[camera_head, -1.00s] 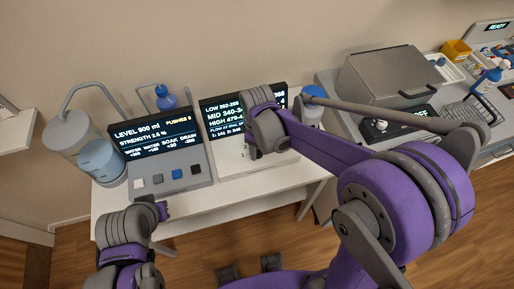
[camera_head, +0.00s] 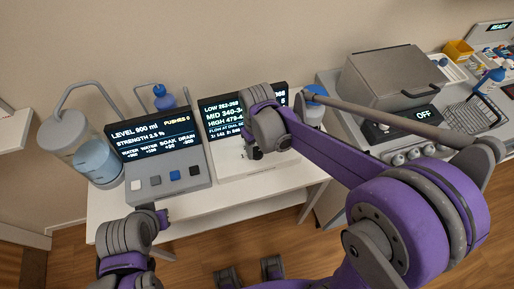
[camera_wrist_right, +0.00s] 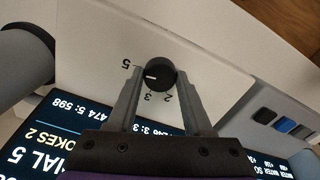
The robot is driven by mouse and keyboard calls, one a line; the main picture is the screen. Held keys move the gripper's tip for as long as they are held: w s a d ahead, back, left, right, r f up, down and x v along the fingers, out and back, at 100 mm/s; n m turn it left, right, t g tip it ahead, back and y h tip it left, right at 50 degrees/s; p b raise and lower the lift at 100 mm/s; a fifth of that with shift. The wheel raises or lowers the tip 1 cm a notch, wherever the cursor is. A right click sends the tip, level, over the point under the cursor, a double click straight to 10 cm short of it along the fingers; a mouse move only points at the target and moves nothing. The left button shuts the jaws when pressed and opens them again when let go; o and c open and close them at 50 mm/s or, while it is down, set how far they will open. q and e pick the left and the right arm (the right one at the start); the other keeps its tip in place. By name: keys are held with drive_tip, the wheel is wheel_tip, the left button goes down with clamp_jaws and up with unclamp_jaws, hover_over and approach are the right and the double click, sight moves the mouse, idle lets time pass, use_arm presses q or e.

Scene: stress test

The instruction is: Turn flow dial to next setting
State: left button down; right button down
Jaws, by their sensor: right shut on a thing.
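The flow dial (camera_wrist_right: 160,74) is a round black knob with a white mark, on a pale panel face. In the right wrist view its mark points left, between the printed 5 and 3. My right gripper (camera_wrist_right: 158,82) is shut on the dial, one finger on each side; the left finger covers part of the scale. In the head view my right gripper (camera_head: 256,152) hides the dial and part of the dark flow screen (camera_head: 222,118), which lists LOW, MID and HIGH ranges. My left gripper (camera_head: 161,217) is at the lower left, apart from everything; its opening is unclear.
A grey console (camera_head: 168,172) with coloured buttons and a screen reading LEVEL 900 ml stands left of the flow panel. A clear tank (camera_head: 95,160) holds bluish liquid further left. A grey lidded box (camera_head: 385,85) stands right. The white table's (camera_head: 185,220) front edge is clear.

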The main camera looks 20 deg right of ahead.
sight(257, 151)
drive_tip(key=shift+c, duration=1.6)
unclamp_jaws()
wheel_tip(257, 151, up, 11)
drive_tip(key=shift+p, duration=0.45)
drive_tip(key=s+d+f+m+t, duration=0.2)
drive_tip(key=s+d+f, duration=0.1)
drive_tip(key=s, duration=0.4)
drive_tip(key=s+d+f+m+t, duration=0.2)
drive_tip(key=s+d+f+t, duration=0.1)
drive_tip(key=s, duration=0.4)
drive_tip(key=shift+s+d, duration=0.15)
drive_tip(key=shift+d, duration=0.1)
